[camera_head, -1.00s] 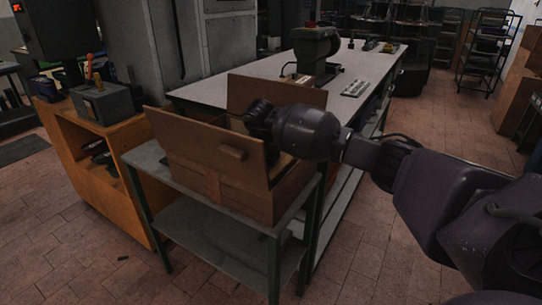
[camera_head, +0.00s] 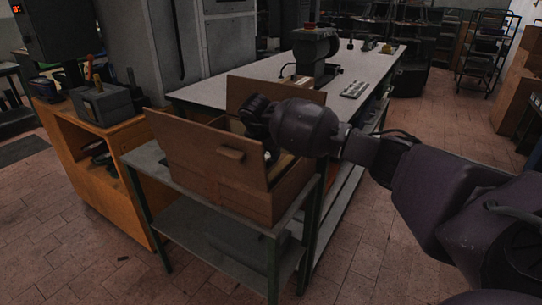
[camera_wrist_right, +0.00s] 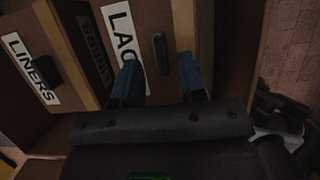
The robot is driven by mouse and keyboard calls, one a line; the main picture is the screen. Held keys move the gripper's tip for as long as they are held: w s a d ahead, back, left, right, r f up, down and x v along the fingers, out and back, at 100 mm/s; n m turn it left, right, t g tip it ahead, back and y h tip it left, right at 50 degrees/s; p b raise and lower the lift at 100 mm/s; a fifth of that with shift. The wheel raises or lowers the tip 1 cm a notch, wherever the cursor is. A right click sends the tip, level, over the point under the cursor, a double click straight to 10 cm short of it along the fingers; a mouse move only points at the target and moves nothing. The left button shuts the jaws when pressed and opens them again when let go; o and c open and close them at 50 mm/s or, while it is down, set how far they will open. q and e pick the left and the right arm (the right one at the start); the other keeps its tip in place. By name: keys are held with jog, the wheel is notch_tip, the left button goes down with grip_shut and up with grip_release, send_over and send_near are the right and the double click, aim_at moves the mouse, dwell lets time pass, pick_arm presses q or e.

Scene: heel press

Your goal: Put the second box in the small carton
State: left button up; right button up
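The small carton (camera_head: 215,165) is brown with raised flaps and stands on a small grey table. My right gripper is over the carton, its fingers hidden in the head view behind the wrist and flap. In the right wrist view my right gripper (camera_wrist_right: 158,72) is open, with two blue fingers apart. A brown box with a white label starting "LAC" (camera_wrist_right: 124,40) lies ahead of it, and its dark handle (camera_wrist_right: 160,52) shows between the fingers, untouched. A box labelled "LINERS" (camera_wrist_right: 78,45) stands to its left, with its own dark handle. My left gripper is not in view.
The grey table (camera_head: 147,158) has a lower shelf. A long light workbench (camera_head: 215,90) with a machine (camera_head: 315,50) stands behind it. An orange cabinet (camera_head: 75,150) is at the left.

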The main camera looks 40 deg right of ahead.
jog(key=p+v, duration=0.1)
jog(key=v, duration=0.9)
jog(key=shift+f, duration=0.1)
